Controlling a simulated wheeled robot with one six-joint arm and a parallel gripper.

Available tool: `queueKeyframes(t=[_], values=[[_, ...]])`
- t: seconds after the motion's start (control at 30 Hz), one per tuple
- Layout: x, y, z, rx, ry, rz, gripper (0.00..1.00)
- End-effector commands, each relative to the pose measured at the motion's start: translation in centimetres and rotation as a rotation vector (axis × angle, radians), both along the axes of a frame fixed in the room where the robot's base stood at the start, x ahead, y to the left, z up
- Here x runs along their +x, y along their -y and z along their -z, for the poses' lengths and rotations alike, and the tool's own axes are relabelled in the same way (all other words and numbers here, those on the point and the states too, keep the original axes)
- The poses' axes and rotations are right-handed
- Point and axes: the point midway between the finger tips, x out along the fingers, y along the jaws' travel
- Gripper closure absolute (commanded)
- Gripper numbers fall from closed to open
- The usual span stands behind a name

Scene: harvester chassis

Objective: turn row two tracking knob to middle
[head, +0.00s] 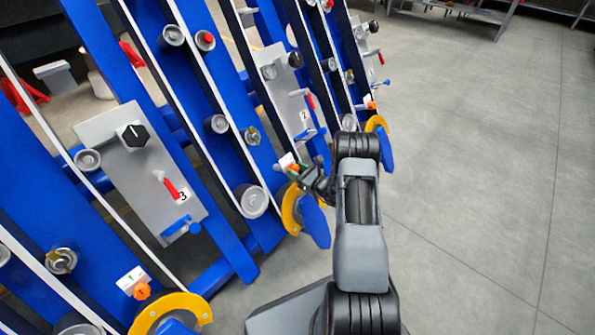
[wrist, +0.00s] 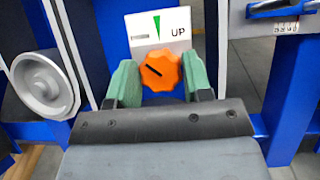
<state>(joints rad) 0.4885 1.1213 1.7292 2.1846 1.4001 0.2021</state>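The orange tracking knob (wrist: 160,70) is at the upper middle of the wrist view. Its dark line slants from upper left to lower right.
A yellow guard (head: 291,210) with a blue part is just below my gripper. The nearer row has a plate marked 3 (head: 140,160) and another orange knob (head: 142,290). A grey roller (wrist: 42,85) stands left in the wrist view. Open floor (head: 470,170) lies to the right.

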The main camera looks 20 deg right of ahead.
Motion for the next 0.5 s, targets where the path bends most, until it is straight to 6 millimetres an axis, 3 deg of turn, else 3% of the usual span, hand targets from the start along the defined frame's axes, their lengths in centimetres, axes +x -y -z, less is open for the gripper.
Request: queueKeyframes(t=[0.27, 0.5], values=[[-0.02, 0.01, 0.02, 0.000, 0.000, 0.000, 0.81], [-0.05, -0.03, -0.02, 0.019, -0.010, 0.011, 0.83]])
